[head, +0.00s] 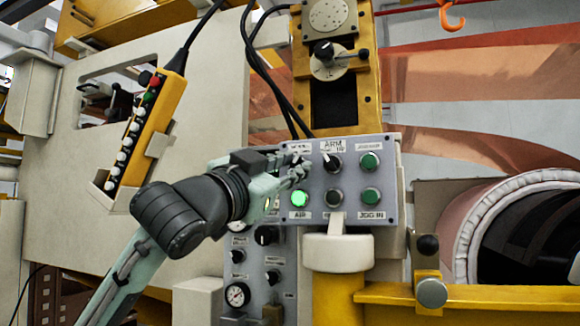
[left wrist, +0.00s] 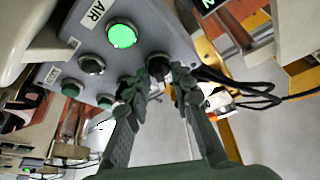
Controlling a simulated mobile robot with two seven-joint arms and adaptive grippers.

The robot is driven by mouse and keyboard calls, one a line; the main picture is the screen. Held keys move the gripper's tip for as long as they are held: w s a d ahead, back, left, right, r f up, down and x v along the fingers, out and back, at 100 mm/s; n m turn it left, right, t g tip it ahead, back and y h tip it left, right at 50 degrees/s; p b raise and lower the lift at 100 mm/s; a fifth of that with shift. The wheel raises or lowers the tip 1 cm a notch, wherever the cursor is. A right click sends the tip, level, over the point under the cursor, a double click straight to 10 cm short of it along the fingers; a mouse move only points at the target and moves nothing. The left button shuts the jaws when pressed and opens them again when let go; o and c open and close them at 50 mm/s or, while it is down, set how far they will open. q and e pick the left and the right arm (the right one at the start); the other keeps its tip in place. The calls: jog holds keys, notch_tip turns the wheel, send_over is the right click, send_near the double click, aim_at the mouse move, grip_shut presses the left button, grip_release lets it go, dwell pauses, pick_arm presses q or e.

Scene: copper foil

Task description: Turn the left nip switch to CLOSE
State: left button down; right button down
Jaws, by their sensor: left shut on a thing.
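The grey control box (head: 317,211) stands in the middle of the head view. Its upper left switch, the left nip switch, is mostly hidden behind my left gripper (head: 300,170). In the left wrist view the dark knob of the nip switch (left wrist: 158,64) shows between the fingertips of my left gripper (left wrist: 160,82). The gripper is shut on it. The nip label is partly covered, so I cannot read the switch's setting. My right gripper is in neither view.
The ARM switch (head: 332,163) sits just right of the gripper. The lit green AIR lamp (head: 299,198) is just below it. Black cables (head: 275,75) hang above the box. A yellow pendant (head: 146,129) hangs at the left, and a copper-coloured roll (head: 455,225) lies at the right.

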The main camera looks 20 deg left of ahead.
pick_arm(q)
jog(key=n+y, duration=0.1)
jog(key=n, duration=0.2)
jog(key=n+y, duration=0.2)
jog(key=n, duration=0.1)
jog(key=n+t+y, duration=0.1)
jog(key=n+y, duration=0.1)
jog(key=n, duration=0.1)
jog(key=shift+d+n, duration=0.25)
jog(key=shift+n, duration=0.15)
jog(key=n+y, duration=0.2)
jog(key=n, duration=0.1)
jog(key=shift+n+p, duration=0.3)
jog(key=shift+p, duration=0.05)
jog(key=shift+n+g+y+p, duration=0.45)
jog(key=shift+n+y, duration=0.45)
jog(key=shift+n, duration=1.1)
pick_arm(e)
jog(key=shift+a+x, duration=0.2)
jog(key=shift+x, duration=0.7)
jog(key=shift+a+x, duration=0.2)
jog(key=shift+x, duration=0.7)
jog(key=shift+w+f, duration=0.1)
